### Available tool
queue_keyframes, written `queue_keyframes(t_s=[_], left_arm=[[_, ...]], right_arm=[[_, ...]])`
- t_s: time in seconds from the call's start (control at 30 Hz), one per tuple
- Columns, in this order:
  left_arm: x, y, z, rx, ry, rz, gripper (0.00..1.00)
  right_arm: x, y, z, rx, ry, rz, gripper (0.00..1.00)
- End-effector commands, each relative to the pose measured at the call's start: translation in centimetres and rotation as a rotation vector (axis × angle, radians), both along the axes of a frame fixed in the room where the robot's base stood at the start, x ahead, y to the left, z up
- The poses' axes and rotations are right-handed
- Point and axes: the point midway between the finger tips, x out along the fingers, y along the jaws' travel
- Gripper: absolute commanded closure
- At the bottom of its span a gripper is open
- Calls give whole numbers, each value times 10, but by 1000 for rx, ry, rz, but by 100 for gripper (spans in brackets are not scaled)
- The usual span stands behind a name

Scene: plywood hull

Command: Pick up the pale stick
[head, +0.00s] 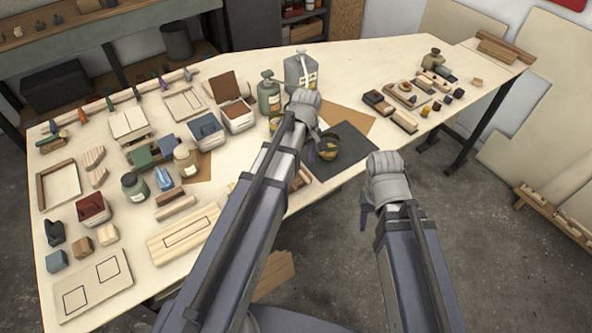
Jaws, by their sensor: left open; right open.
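I cannot tell for certain which piece is the pale stick. My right gripper (370,205) is open and empty, in front of the bench edge above the floor.
A black mat (350,160) lies near the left gripper. A green bottle (269,97) and a grey canister (301,74) stand behind it. Boxes, jars and blocks crowd the bench's left half. The strip right of the mat is clear.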

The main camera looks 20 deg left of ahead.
Motion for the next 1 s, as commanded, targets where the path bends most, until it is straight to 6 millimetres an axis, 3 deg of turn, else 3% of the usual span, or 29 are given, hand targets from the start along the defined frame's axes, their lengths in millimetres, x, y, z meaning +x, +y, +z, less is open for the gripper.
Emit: queue_keyframes(t_s=[0.23, 0.6, 0.9, 1.0], left_arm=[[-1, 0, -9, 0, 0, 0, 48], [-5, 1, -51, 0, 0, 0, 48], [-4, 1, -50, 1, -1, 0, 48], [-4, 1, -50, 1, -1, 0, 59]], right_arm=[[0, 0, -9, 0, 0, 0, 50], [0, 0, -51, 0, 0, -1, 50], [0, 0, -50, 0, 0, -1, 50], [0, 0, -50, 0, 0, -1, 50]])
